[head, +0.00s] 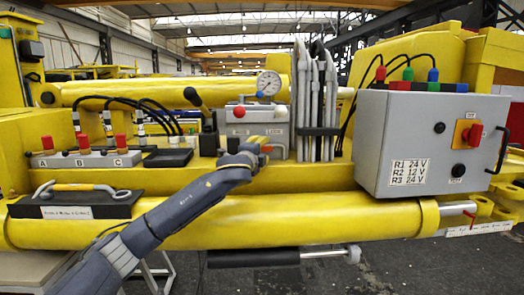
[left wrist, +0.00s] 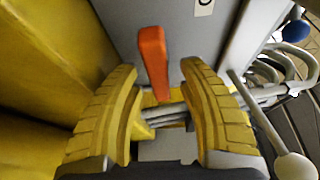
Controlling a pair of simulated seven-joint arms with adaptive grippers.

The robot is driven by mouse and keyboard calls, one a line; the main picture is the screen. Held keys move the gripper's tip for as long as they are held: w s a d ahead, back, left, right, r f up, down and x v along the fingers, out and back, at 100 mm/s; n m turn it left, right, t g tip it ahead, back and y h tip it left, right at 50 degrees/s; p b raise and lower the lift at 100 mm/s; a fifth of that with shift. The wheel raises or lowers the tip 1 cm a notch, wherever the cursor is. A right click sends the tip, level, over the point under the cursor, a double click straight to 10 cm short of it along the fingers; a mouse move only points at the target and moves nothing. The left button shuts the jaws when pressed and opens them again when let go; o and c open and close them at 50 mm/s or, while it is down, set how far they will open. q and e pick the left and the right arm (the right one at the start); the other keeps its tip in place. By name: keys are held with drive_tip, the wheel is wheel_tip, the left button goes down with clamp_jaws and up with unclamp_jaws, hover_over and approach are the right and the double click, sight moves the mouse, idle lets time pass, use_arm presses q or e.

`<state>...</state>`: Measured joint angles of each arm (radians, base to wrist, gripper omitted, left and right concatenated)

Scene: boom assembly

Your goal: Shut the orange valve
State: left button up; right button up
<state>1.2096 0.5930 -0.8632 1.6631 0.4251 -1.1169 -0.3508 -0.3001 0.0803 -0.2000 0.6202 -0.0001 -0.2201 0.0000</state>
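The orange valve (left wrist: 153,62) shows in the left wrist view as an orange lever in front of a grey panel, just above a short silver pipe (left wrist: 172,116). My left gripper (left wrist: 158,72) is open, with its yellow fingers on either side of the lever and a gap on both sides. I cannot tell how far the lever reaches in between the fingers. In the head view my left gripper (head: 263,145) is at the front of the grey unit (head: 278,128) with the pressure gauge (head: 268,83). The valve is not clearly seen there. My right gripper is not in view.
Grey upright tubes (head: 315,100) stand right of the grey unit. A grey control box (head: 383,150) is farther right. A box marked A, B, C (head: 85,159) is at left. In the left wrist view, a white ball-ended lever (left wrist: 297,166) is close to the right finger.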

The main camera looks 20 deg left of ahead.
use_arm(q)
drive_tip(key=s, duration=1.2)
drive_tip(key=shift+a, duration=0.25)
